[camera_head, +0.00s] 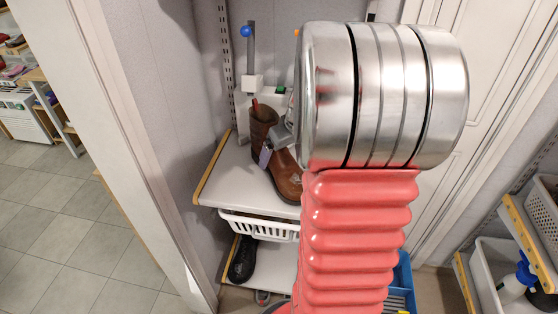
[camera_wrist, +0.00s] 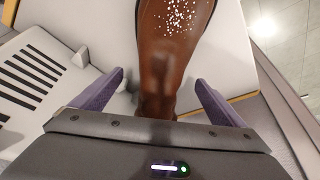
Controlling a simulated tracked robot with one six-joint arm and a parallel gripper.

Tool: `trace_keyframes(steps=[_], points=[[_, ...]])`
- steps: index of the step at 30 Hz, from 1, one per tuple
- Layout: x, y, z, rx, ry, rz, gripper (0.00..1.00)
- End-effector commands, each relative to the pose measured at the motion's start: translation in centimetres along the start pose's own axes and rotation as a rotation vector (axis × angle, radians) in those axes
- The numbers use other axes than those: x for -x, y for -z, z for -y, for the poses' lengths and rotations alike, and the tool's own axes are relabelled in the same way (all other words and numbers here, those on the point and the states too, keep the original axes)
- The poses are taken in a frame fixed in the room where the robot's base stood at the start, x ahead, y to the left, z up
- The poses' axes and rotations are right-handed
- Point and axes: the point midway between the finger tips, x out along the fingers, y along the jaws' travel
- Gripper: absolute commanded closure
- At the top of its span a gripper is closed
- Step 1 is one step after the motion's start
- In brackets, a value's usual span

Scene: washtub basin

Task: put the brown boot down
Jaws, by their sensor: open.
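The brown boot (camera_head: 284,178) stands upright on the white upper shelf (camera_head: 226,184) in the head view, its toe towards the front right. Part of it is hidden behind my arm. In the wrist view the boot (camera_wrist: 172,45) runs up the middle, with white speckles on its upper part. My gripper (camera_wrist: 157,98) is open, with one purple finger on each side of the boot and a visible gap on both sides. In the head view my gripper (camera_head: 267,150) is at the boot's shaft, mostly hidden by my arm.
A white slatted basket (camera_head: 258,226) hangs under the shelf. A black shoe (camera_head: 243,260) is on the lower shelf. A post with a blue ball (camera_head: 246,32) stands behind the boot. A blue crate (camera_head: 403,275) is low at right. Open tiled floor (camera_head: 60,220) lies at left.

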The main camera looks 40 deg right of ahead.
Motion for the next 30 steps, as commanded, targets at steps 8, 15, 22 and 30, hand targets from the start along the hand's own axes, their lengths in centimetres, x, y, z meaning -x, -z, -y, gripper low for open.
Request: trace_keyframes(steps=[8, 15, 22, 30], points=[[-0.7, -0.1, 0.2, 0.001, 0.002, 0.002, 0.07], [-3.8, -0.1, 0.5, 0.002, 0.003, 0.003, 0.07], [-5.2, -0.1, 0.5, 0.001, 0.001, 0.001, 0.07], [-5.2, -0.1, 0.5, 0.002, 0.001, 0.000, 0.07]])
